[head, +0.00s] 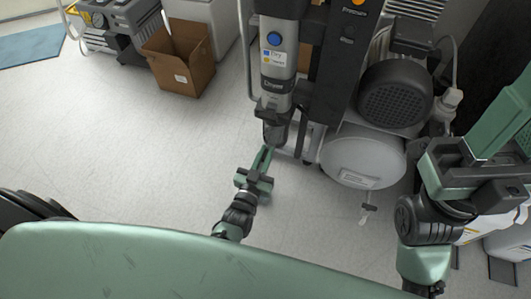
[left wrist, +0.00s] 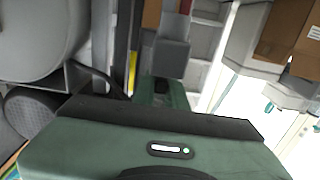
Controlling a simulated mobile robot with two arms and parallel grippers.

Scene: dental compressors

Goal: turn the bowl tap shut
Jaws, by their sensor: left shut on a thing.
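The dryer column (head: 278,65) stands upright at the front of the compressor, with a dark bowl (head: 275,132) at its lower end. My left gripper (head: 266,154) reaches up to the underside of this bowl. Its jaws are shut on the bowl tap, which they and the bowl hide. In the left wrist view my left gripper (left wrist: 160,88) shows behind its green housing, with a grey block just beyond the fingers. The tap's angle cannot be made out. My right arm is at the right edge, and its jaw opening cannot be made out.
A white tank (head: 362,160) with a small drain valve (head: 369,208) below it sits right of the bowl. A dark motor (head: 396,92) is above the tank. An open cardboard box (head: 180,62) stands at the back left. The floor (head: 130,140) to the left is clear.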

